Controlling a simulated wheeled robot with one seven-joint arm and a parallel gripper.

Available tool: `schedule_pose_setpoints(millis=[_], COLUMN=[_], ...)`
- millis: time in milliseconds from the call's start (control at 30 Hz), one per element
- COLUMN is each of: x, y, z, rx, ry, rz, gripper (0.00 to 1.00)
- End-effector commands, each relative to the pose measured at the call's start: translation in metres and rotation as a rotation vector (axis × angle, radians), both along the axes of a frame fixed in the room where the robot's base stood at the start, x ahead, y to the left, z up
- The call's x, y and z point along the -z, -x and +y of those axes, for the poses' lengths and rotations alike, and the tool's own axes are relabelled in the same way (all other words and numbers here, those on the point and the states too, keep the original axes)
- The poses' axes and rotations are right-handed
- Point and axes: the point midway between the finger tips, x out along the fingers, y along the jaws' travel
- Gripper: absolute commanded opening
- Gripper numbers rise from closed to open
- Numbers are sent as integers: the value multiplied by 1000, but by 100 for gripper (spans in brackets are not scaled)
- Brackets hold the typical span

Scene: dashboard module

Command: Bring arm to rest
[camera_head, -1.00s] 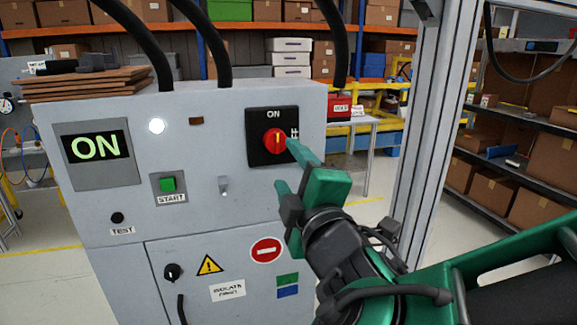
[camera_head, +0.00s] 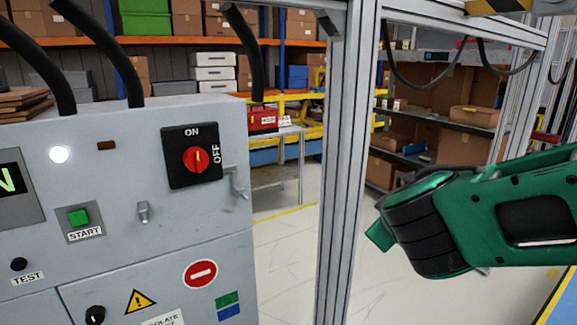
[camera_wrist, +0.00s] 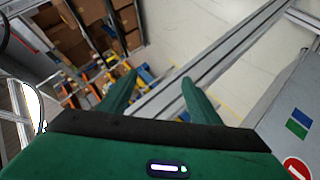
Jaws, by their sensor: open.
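My gripper (camera_wrist: 160,85) shows in the wrist view with its two green fingers spread apart and nothing between them. In the head view my green and black arm is at the right, clear of the grey control cabinet (camera_head: 130,235); the fingers are not clearly seen there. The cabinet's red rotary switch (camera_head: 196,160) sits on a black plate marked ON and OFF, its handle upright towards ON. The white lamp (camera_head: 59,154) is lit. The green START button (camera_head: 78,217) is below it. The display (camera_head: 12,185) is cut off by the left edge.
A grey metal frame post (camera_head: 349,160) stands between the cabinet and my arm. Shelves with boxes (camera_head: 455,80) are behind at the right. A red case (camera_head: 263,118) sits on a table at the back. The floor (camera_head: 285,270) right of the cabinet is clear.

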Motion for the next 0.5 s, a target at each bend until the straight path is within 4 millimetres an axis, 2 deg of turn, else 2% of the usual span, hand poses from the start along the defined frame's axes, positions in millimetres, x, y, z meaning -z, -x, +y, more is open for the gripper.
schedule_pose_setpoints(millis=[33, 100, 167, 233, 300, 400, 500], x=[9, 25, 38, 53, 66, 81, 90], y=[9, 28, 48, 77, 110, 159, 205], z=[-33, -72, -103, -134, -158, -181, -190], rx=[90, 212, 321, 449, 572, 740, 879], ry=[-42, -111, -176, -261, -350, -483, -611], rz=[46, 121, 187, 263, 337, 436, 526], gripper=[57, 57, 57, 57, 57, 57, 57])
